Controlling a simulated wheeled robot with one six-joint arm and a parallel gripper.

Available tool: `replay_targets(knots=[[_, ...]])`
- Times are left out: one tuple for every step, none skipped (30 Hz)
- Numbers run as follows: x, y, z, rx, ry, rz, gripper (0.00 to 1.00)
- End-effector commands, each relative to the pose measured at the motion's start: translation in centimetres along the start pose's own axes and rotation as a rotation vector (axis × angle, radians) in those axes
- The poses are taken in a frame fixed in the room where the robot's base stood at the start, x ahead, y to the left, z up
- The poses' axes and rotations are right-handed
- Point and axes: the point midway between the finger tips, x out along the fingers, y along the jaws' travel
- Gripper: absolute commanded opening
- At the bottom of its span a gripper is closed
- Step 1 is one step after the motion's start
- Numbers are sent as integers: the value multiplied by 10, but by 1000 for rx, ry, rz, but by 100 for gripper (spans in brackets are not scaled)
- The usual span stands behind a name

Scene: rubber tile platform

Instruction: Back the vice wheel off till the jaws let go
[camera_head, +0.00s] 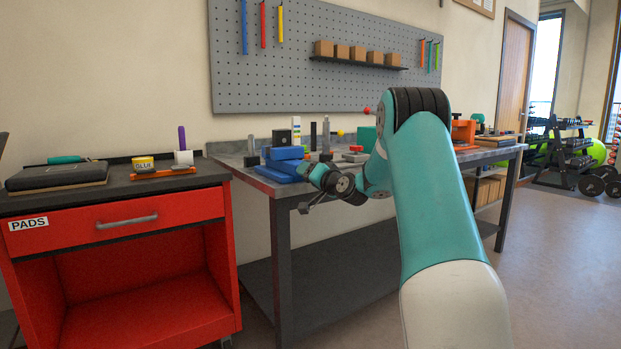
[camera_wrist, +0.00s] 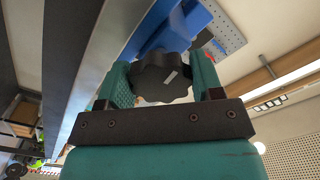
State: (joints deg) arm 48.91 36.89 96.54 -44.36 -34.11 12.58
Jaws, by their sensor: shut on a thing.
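The blue vice (camera_head: 284,164) stands at the near left end of the workbench, and part of its blue body (camera_wrist: 182,28) shows at the top of the wrist view. The vice wheel (camera_wrist: 160,76) is a dark, lobed knob with a pale mark on its face. My gripper (camera_wrist: 163,74) has one teal finger on each side of the wheel and is shut on it. In the head view my gripper (camera_head: 308,171) is at the front of the vice, where I cannot make out the wheel clearly. The jaw gap is not clear in either view.
The grey workbench (camera_head: 256,157) carries several small blocks and tools behind the vice. A red cabinet (camera_head: 180,208) stands to the left, with a black case, a yellow tub and an orange tool on top. A pegboard (camera_head: 300,85) hangs behind.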

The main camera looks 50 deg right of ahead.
Motion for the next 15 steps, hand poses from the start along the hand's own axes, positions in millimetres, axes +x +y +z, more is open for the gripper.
replay_targets(knots=[[0, 1, 2, 2, -5, 2, 36], [0, 1, 2, 2, -5, 2, 36], [0, 1, 2, 3, -5, 2, 36], [0, 1, 2, 3, -5, 2, 36], [0, 1, 2, 3, -5, 2, 62], [0, 1, 2, 3, -5, 2, 72], [0, 1, 2, 3, -5, 2, 78], [0, 1, 2, 3, -5, 1, 85], [0, 1, 2, 3, -4, 1, 86], [0, 1, 1, 3, -4, 1, 86], [0, 1, 1, 3, -3, 1, 86], [0, 0, 1, 3, -3, 1, 86], [0, 0, 1, 2, -2, 1, 86], [0, 0, 1, 2, -2, 1, 86], [0, 0, 1, 2, -2, 1, 86]])
